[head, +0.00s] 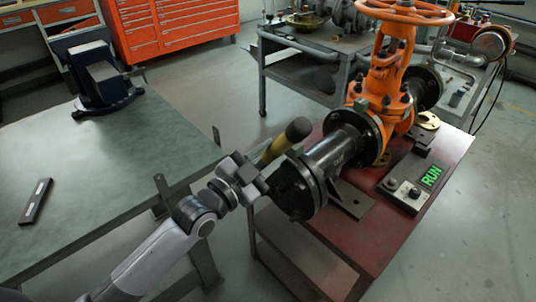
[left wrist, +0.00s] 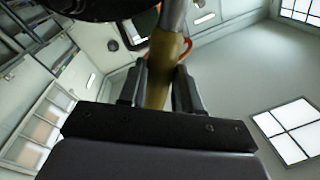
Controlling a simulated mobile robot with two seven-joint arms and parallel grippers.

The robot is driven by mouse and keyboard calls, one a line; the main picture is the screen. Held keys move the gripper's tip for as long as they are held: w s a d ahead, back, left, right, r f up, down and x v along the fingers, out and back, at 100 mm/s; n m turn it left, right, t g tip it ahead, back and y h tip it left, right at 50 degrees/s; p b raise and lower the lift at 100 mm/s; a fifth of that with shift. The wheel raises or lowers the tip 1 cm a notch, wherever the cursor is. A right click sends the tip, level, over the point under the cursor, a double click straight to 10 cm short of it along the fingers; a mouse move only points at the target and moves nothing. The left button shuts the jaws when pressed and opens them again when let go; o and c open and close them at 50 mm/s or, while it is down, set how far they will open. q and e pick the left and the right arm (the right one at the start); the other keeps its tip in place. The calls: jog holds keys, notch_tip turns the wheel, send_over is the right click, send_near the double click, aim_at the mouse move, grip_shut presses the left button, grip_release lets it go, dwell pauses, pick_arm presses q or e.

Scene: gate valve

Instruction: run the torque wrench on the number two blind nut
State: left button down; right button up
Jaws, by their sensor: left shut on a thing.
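My left gripper (head: 256,176) is shut on the yellow handle of the torque wrench (head: 275,148). The wrench's dark end sticks up to the right of the fingers. In the left wrist view the yellow handle (left wrist: 158,82) stands between the two fingers (left wrist: 158,92), with a grey shaft above it. The black blind flange (head: 297,187) closes the near end of the pipe, just right of the gripper. Its nuts are too small to tell by number, and the wrench's working end is hidden in the head view. My right gripper is not in view.
The orange gate valve (head: 390,75) and black pipe (head: 335,150) stand on a red bench (head: 385,245). A control box (head: 407,190) with a green RUN display (head: 431,176) sits there. A grey-green table (head: 110,165) with a vise (head: 98,75) is at left.

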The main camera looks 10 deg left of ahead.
pick_arm(q)
jog(key=shift+s+a+r, duration=0.1)
jog(key=shift+s+r, duration=0.05)
jog(key=shift+r, duration=0.25)
jog(key=shift+s+a+p, duration=0.15)
jog(key=shift+p, duration=0.2)
jog(key=shift+p+v, duration=0.8)
jog(key=shift+v, duration=1.1)
jog(key=shift+a, duration=0.15)
